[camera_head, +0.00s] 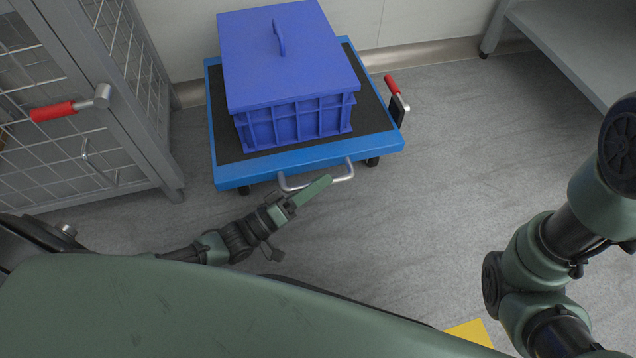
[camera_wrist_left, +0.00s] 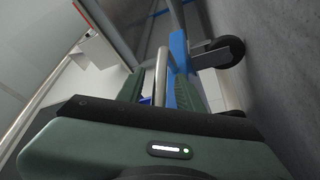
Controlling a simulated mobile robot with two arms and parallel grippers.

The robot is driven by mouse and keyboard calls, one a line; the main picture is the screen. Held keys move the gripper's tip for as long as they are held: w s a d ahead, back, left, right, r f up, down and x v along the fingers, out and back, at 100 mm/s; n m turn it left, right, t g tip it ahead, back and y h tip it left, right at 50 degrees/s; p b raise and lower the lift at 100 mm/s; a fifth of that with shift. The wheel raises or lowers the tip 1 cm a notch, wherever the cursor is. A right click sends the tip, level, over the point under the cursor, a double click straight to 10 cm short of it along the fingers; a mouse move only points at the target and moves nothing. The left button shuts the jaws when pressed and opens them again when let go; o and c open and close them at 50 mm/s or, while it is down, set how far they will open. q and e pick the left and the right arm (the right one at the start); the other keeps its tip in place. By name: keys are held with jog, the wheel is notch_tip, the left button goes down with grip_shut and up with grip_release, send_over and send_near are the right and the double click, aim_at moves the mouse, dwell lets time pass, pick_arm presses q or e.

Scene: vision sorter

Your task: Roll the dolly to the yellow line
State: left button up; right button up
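The blue dolly (camera_head: 310,157), with a black deck, stands by the back wall. A silver bar handle (camera_head: 343,176) sticks out from its front edge. My left gripper (camera_head: 322,183) is at this handle. In the left wrist view, the handle bar (camera_wrist_left: 161,78) stands between the two green fingers of my left gripper (camera_wrist_left: 160,92), with gaps visible beside it, so the gripper looks open around it. A piece of the yellow line (camera_head: 470,333) shows on the floor at the bottom, partly hidden by my body. My right arm shows at the right; its gripper is out of view.
A lidded blue crate (camera_head: 290,60) sits on the dolly. A red-tipped lever (camera_head: 392,86) is at the dolly's right side. A grey mesh cage (camera_head: 130,110) stands close on the left, a grey shelf (camera_head: 580,40) at upper right. Floor in front and right is clear.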

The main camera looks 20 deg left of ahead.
pick_arm(q)
grip_shut()
dwell(1.4)
